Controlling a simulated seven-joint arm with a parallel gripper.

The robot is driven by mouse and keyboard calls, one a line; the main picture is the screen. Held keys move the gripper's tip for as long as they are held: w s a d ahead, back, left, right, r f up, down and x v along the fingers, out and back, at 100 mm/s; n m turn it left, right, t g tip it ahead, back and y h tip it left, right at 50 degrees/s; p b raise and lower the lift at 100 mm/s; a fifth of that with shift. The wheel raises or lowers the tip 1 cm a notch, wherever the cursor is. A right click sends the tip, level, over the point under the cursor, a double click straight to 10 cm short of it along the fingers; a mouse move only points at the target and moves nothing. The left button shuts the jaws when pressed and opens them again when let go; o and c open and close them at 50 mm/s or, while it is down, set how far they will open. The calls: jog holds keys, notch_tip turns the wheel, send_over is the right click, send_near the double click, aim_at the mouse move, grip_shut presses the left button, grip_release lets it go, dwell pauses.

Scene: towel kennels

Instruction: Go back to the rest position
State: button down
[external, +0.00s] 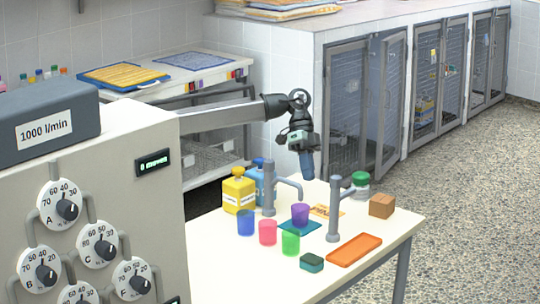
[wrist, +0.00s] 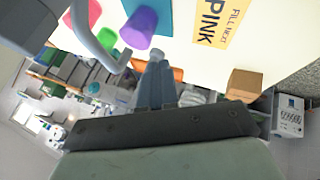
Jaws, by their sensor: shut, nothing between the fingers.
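My gripper (external: 307,174) hangs over the back part of the white table (external: 345,270), fingers pointing down. In the wrist view its two fingers (wrist: 156,58) are together with nothing between them. Below it and to the left, a purple cup (external: 299,214) stands on a teal mat (external: 287,225); the purple cup also shows in the wrist view (wrist: 141,27). A blue cup (external: 246,222), a pink cup (external: 268,232) and a green cup (external: 290,242) stand in a slanting row at the front left.
Two grey taps (external: 334,222) (external: 268,202) rise from the table. A yellow bottle (external: 239,192), a blue bottle (external: 262,180), a green-lidded jar (external: 361,186), a brown block (external: 382,205), an orange tray (external: 355,249) and a "PINK" card (wrist: 220,27) are around. Kennels (external: 360,105) stand behind.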

jog(key=v, duration=0.6)
jog(key=shift+w+d+r, duration=0.2)
jog(key=shift+w+r, duration=0.05)
jog(key=shift+w, duration=0.1)
